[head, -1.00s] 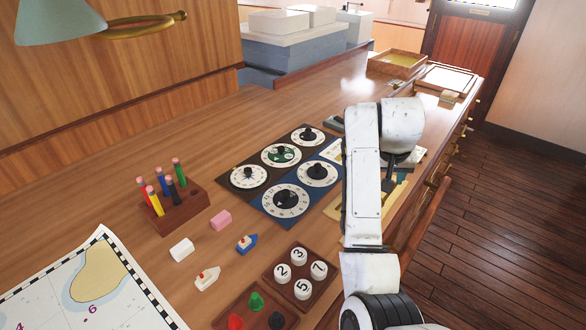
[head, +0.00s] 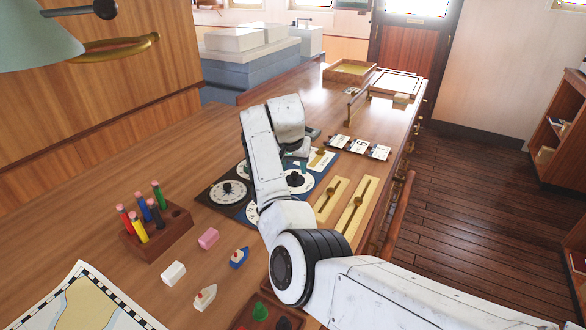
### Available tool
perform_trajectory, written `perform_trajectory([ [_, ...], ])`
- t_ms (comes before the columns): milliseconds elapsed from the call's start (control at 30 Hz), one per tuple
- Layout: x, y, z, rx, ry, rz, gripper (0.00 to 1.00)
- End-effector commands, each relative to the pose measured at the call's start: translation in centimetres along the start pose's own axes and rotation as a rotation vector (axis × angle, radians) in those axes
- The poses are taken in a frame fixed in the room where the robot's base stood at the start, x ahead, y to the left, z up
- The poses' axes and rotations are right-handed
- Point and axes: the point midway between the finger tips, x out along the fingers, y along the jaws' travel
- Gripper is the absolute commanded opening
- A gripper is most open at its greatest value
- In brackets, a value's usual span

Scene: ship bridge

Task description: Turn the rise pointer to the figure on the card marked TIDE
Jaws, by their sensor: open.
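The dial boards lie on the desk: a black board (head: 207,197) and a blue board (head: 325,168). One white dial with a dark pointer knob (head: 228,189) shows on the black board; another dial (head: 299,184) shows on the blue board. My arm hides much of the others, and I cannot read which is the rise dial. My gripper (head: 298,160) hangs over the blue board's far part, largely hidden by my wrist; it looks open and empty. Small cards stand behind right; the middle card (head: 361,146) seems to show a 6. The word TIDE is not legible.
Brass slider plates (head: 332,199) lie right of the boards. A pencil block (head: 160,236), small erasers and toy boats (head: 239,258) lie at left front, with a chart (head: 85,305). Trays (head: 350,72) stand at the far end. A rail (head: 392,213) runs along the right edge.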

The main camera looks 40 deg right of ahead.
Motion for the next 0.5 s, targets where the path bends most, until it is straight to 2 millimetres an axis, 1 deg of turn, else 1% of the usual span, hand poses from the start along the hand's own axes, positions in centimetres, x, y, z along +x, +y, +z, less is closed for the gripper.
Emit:
perform_trajectory([
  [33,0.7,0.0,0.0,-0.002,-0.002,0.001,0.51],
  [100,1.5,0.0,0.0,-0.002,-0.002,0.001,0.51],
  [200,2.2,0.0,0.0,-0.001,-0.002,0.001,0.51],
  [333,2.6,0.0,0.0,0.000,0.000,0.000,0.51],
  [500,2.7,0.0,0.0,0.000,0.000,-0.001,0.51],
])
